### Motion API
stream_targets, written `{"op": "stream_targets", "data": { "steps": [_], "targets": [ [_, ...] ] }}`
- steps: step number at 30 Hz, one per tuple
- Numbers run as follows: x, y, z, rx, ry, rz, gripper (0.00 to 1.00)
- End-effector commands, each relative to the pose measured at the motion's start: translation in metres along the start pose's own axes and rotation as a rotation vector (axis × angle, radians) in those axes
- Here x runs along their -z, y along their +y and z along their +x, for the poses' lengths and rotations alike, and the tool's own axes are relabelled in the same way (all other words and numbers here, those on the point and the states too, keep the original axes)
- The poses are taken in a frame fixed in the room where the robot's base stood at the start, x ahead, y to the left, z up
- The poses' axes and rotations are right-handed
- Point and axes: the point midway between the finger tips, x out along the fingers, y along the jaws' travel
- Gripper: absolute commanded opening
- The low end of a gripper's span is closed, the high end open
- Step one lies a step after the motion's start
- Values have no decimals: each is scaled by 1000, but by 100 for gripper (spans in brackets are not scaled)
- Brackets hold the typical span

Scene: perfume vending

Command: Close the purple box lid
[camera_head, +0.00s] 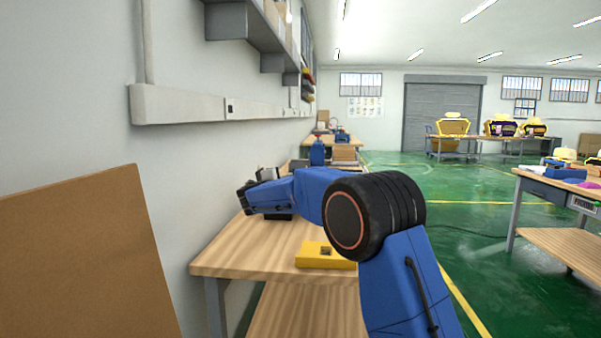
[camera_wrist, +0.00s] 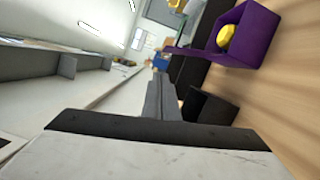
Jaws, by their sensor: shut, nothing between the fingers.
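The purple box (camera_wrist: 262,38) shows at the upper right of the wrist view, which is strongly tilted. It is open, with a rounded yellow thing (camera_wrist: 226,36) inside. A thin purple flap (camera_wrist: 188,50), seen nearly edge-on and apparently the lid, stands out from the box to the left. My gripper (camera_wrist: 162,84) has its grey fingers shut and empty. It is apart from the box, which lies beyond and to the right of the fingertips in that view. In the head view my gripper (camera_head: 246,197) is over the wooden table, near the wall; I cannot make out the purple box there.
The wooden table (camera_head: 225,262) carries a yellow box (camera_head: 325,255) near its front edge. A black, box-like thing (camera_wrist: 208,106) lies close beside my fingers. The wall with its ledge (camera_head: 180,104) runs along the left. Green floor (camera_head: 490,260) is open to the right.

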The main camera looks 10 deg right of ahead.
Motion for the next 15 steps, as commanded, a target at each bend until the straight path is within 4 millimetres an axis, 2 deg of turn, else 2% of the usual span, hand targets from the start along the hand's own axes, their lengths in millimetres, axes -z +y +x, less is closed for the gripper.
{"op": "stream_targets", "data": {
  "steps": [1,4,10,15],
  "targets": [
    [10,1,1,-15,7,-9,0],
    [21,2,3,-35,15,-21,0],
    [25,3,14,-42,17,-25,0],
    [24,4,40,-41,15,-23,0]
  ]
}}
